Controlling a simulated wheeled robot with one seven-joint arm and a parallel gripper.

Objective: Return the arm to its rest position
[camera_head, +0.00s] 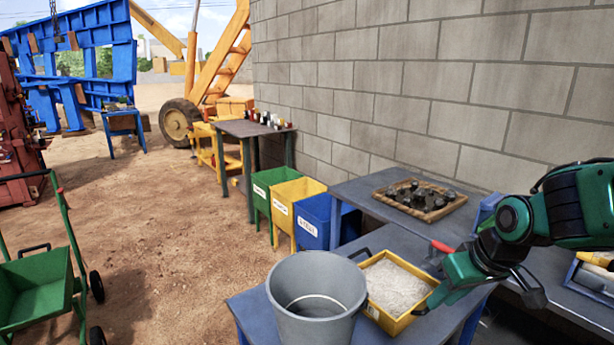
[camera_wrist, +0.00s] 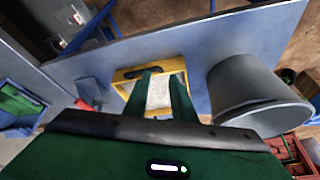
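My green arm (camera_head: 580,205) reaches in from the right edge in the head view, bent at the wrist. My gripper (camera_head: 432,299) points down and left, beside the right side of a yellow box (camera_head: 393,322) filled with pale grainy material (camera_head: 394,286). In the wrist view my gripper (camera_wrist: 163,76) has its two green fingers apart, with nothing held between them. The yellow box (camera_wrist: 171,67) and its pale contents show beyond and between the fingers. Whether a fingertip touches the box is hard to tell.
A grey bucket (camera_head: 316,300) stands left of the box on the blue-grey table (camera_head: 250,312). Behind is a wooden tray (camera_head: 457,203) of dark lumps. Green (camera_head: 262,196), yellow (camera_head: 283,210) and blue (camera_head: 312,229) bins stand by the block wall (camera_head: 420,80). A green cart (camera_head: 35,290) stands left; open dirt lies between.

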